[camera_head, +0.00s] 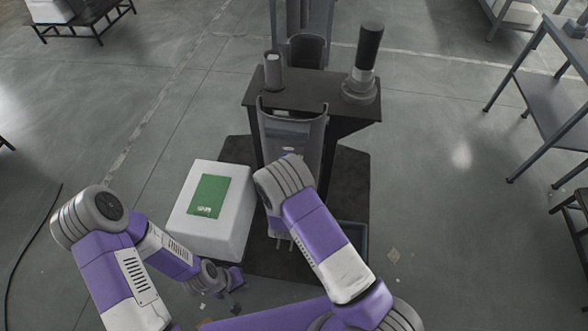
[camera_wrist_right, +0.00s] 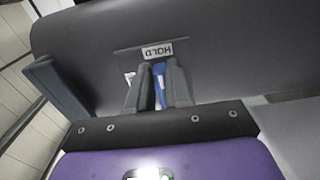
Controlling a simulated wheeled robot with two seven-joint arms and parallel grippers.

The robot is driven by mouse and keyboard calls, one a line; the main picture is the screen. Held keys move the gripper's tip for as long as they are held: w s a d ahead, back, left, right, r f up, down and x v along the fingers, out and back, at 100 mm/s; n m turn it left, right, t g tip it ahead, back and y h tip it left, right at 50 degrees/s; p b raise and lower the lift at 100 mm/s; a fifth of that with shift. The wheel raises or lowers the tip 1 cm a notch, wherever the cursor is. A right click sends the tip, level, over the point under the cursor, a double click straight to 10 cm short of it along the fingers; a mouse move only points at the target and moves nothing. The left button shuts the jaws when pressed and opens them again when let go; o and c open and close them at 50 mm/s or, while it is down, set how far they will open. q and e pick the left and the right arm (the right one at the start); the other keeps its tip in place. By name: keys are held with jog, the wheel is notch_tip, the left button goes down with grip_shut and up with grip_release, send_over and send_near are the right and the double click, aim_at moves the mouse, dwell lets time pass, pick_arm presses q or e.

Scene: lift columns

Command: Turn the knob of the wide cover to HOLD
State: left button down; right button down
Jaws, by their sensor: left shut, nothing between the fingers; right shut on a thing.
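The wide cover (camera_head: 291,128) is a curved dark grey panel on the front of the lift column, partly hidden by my right arm. In the right wrist view the cover (camera_wrist_right: 225,45) fills the upper part. Its small blue knob (camera_wrist_right: 159,76) is between the fingers of my right gripper (camera_wrist_right: 158,84), which is shut on it. The knob's visible upper end lies just below the HOLD label (camera_wrist_right: 157,50). A second label (camera_wrist_right: 130,77) is mostly hidden by a finger. My left gripper (camera_head: 234,282) is shut and empty, low beside the white box.
A white box (camera_head: 180,222) with a green label stands left of the column. A dark table (camera_head: 300,88) behind the cover carries a black-handled post (camera_head: 366,60) and a short grey cylinder (camera_head: 273,70). Shelving (camera_head: 550,95) stands at the right. Open floor lies left.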

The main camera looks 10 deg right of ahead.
jog(key=c, duration=1)
grip_release()
jog(key=shift+c, duration=0.2)
jog(key=p+v, duration=0.1)
jog(key=v, duration=0.6)
jog(key=shift+s, duration=0.3)
jog(key=shift+a, duration=0.1)
